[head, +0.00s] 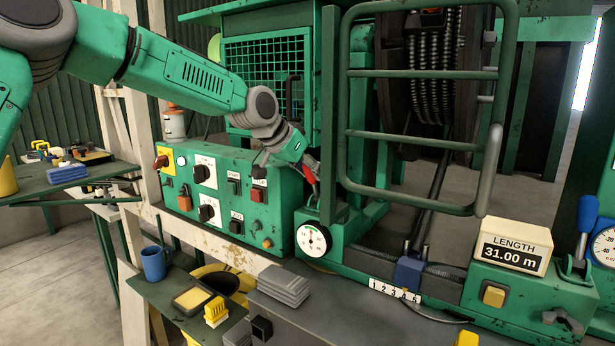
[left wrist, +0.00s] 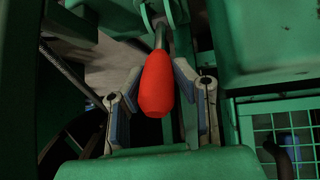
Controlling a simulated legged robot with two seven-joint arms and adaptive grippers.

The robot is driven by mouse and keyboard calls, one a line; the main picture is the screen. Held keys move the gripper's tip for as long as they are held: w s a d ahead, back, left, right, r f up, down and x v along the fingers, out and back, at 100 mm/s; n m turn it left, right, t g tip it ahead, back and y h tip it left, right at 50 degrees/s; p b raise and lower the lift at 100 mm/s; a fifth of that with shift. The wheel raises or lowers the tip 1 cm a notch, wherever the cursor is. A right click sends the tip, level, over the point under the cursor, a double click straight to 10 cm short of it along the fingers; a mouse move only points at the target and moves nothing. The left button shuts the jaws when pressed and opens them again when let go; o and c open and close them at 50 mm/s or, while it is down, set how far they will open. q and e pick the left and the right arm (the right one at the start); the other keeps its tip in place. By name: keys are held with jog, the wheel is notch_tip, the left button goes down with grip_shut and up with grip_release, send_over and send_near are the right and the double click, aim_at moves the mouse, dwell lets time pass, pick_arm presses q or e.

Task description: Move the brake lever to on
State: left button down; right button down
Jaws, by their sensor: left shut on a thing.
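The brake lever, which I take to be the one with the red grip (head: 312,179), stands behind the white dial gauge near the middle of the head view. My left gripper (head: 308,165) reaches down to it from the upper left and covers part of it. In the left wrist view the red grip (left wrist: 156,86) lies between the two fingers of my left gripper (left wrist: 158,98), which is shut on it. The lever's metal rod runs up from the grip to a green bracket (left wrist: 165,12). No on or off mark is readable. My right gripper is not in view.
A green control box (head: 220,195) with knobs stands left of the lever. A green barred guard frame (head: 420,135) and hose reel stand to its right. The round dial gauge (head: 314,240) is just below. A blue-handled lever (head: 587,214) stands far right beside the length display (head: 512,247).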

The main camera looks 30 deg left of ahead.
pick_arm(q)
jog(key=shift+s+d+f, duration=0.1)
jog(key=shift+s+f, duration=0.2)
jog(key=shift+f, duration=0.15)
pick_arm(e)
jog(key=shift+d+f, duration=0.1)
pick_arm(q)
jog(key=shift+f, duration=0.1)
jog(key=c, duration=1.2)
grip_release()
jog(key=shift+s, duration=0.1)
jog(key=shift+r, duration=0.4)
jog(key=shift+s+a+r, duration=0.2)
jog(key=shift+a+r, duration=0.05)
jog(key=shift+r, duration=0.1)
jog(key=shift+v, duration=5.45)
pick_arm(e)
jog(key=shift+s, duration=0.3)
pick_arm(q)
jog(key=shift+a+f, duration=0.1)
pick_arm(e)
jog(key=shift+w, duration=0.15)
pick_arm(q)
jog(key=shift+s, duration=0.1)
